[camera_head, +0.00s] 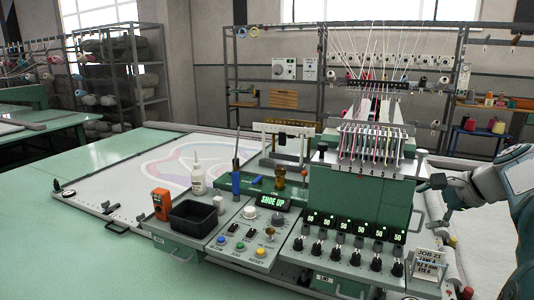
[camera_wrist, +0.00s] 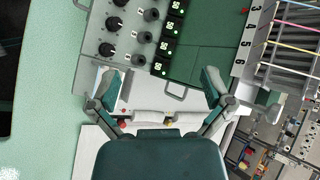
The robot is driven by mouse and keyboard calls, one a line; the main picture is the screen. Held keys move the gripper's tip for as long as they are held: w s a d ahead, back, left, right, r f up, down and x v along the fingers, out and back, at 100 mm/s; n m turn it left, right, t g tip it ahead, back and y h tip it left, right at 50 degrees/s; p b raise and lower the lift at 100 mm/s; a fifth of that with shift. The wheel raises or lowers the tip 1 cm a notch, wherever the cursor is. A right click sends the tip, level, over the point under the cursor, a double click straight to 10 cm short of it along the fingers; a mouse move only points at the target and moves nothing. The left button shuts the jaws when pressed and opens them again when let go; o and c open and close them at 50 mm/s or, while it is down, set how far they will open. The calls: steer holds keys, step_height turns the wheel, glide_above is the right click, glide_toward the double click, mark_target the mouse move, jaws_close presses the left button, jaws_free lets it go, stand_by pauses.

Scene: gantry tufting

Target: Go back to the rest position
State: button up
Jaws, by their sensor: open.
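My gripper (camera_wrist: 160,95) is open and empty in the wrist view, with its two fingers spread wide. Beyond the fingers are the green machine head (camera_wrist: 215,38) and its knob panel. In the head view my gripper (camera_head: 430,191) is at the right, close beside the right side of the green tufting machine head (camera_head: 345,200); I cannot tell whether it touches. Part of my arm shows at the right edge.
The control panel (camera_head: 240,236) has buttons, knobs and a "SHOE UP" display. A black bin (camera_head: 193,217), a white bottle (camera_head: 198,178) and an orange device (camera_head: 161,204) stand at its left. Threads run above the head. The green table (camera_head: 60,250) is clear at front left.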

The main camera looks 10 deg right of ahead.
steer(key=s+a+f+n+g, duration=0.1)
steer(key=s+a+n+g, duration=0.2)
steer(key=a, duration=0.9)
steer(key=s+a+f+n+h, duration=0.2)
steer(key=s+a+f+n, duration=0.3)
steer(key=s+a+n, duration=0.2)
steer(key=s+a+f+n+h, duration=0.2)
steer(key=s+a+f+n, duration=0.4)
steer(key=s, duration=0.3)
steer(key=shift+s+a+n+t+h, duration=0.3)
steer(key=shift+a+n+t, duration=0.1)
steer(key=shift+a+n, duration=0.4)
